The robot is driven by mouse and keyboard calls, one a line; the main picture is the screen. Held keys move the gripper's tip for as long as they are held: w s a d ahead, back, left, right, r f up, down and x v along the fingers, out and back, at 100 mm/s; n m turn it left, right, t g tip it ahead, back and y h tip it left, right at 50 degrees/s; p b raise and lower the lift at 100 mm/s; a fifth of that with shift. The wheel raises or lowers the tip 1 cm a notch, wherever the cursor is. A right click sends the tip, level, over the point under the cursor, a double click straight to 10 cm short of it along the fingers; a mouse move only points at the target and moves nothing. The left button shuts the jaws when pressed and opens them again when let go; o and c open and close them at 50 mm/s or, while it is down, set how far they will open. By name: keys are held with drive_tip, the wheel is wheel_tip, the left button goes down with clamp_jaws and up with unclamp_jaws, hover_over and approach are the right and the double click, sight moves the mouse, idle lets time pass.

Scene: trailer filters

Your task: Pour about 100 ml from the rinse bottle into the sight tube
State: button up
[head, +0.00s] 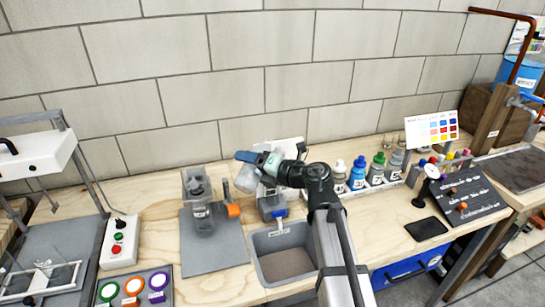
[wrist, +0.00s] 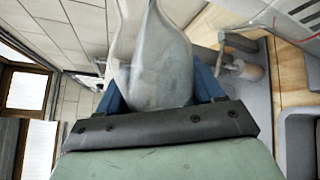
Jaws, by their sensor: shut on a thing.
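My gripper (head: 257,165) is raised above the bench, left of the sink, with its blue fingers shut on a translucent grey bottle, which I take for the rinse bottle (head: 246,180). The bottle hangs at a tilt below the fingers. In the wrist view the bottle (wrist: 160,60) fills the space between the blue fingers; its mouth and liquid level cannot be made out. A clear upright vessel (head: 202,217), apparently the sight tube, stands on the grey mat to the lower left, apart from the bottle. An orange part (head: 233,210) sits at its right.
A grey sink (head: 283,236) lies below my arm. Several capped bottles stand in a row at right, among them a blue one (head: 357,176). A button box (head: 119,241) and colored rings (head: 133,286) are at left. The grey mat's (head: 213,256) front is clear.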

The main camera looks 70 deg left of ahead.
drive_tip(key=shift+s+d+m+p, duration=0.15)
drive_tip(key=shift+m+p, duration=0.2)
drive_tip(key=shift+m, duration=0.45)
idle(1.0)
drive_tip(key=shift+w+a+r+m+g+h+p, duration=0.15)
drive_tip(key=shift+r+m+g+h, duration=0.05)
drive_tip(key=shift+r+m, duration=0.25)
drive_tip(key=shift+w+a+r+m+g+h+p, duration=0.15)
drive_tip(key=shift+r+m+g+h, duration=0.05)
drive_tip(key=shift+r+m, duration=0.2)
idle(2.7)
drive_tip(key=shift+f, duration=0.1)
drive_tip(key=shift+s+d+f+n, duration=0.2)
drive_tip(key=shift+f+n, duration=0.25)
drive_tip(key=shift+s+d+f+n, duration=0.15)
drive_tip(key=shift+d+f+n, duration=0.05)
drive_tip(key=shift+f+n, duration=0.2)
drive_tip(key=shift+w+a+r+n+t+y, duration=0.1)
drive_tip(key=shift+a+n+t+y, duration=0.1)
drive_tip(key=shift+n, duration=0.2)
drive_tip(key=shift+w+a+r+n+t+y, duration=0.1)
drive_tip(key=shift+n+t+y, duration=0.1)
drive_tip(key=shift+n, duration=0.2)
drive_tip(key=shift+f, duration=0.1)
